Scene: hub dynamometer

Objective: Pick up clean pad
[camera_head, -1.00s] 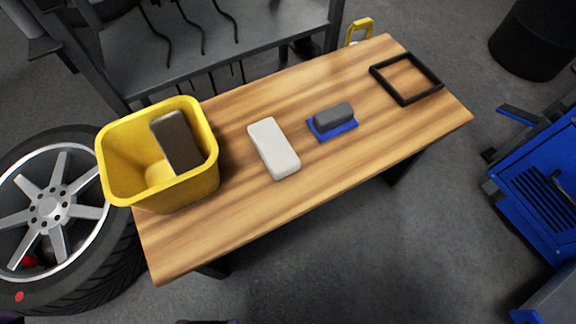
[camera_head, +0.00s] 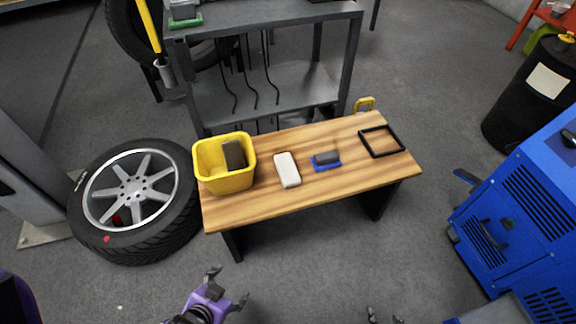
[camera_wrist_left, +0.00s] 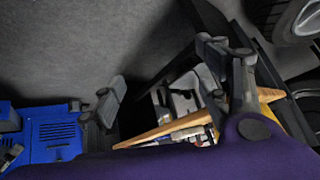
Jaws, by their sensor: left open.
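The clean pad is most likely the white block-shaped pad (camera_head: 287,170) lying flat on the wooden bench (camera_head: 255,203), near its middle. A dark grey-brown pad (camera_head: 235,155) leans inside the yellow bin (camera_head: 226,182) on the bench's left end. My left gripper (camera_head: 230,283) is open and empty, low in front of the bench and well short of the white pad. Its spread fingers also show in the left wrist view (camera_wrist_left: 160,85), with part of the bench (camera_wrist_left: 165,130) beyond. Only the tips of my right gripper (camera_head: 384,316) show at the bottom edge, apart from each other.
A grey block on a blue base (camera_head: 326,161) sits right of the white pad. A black square frame (camera_head: 381,141) lies at the bench's right end. A wheel (camera_head: 133,199) is at left, a grey shelf (camera_head: 290,87) behind, a blue machine (camera_head: 520,205) at right. Floor before the bench is clear.

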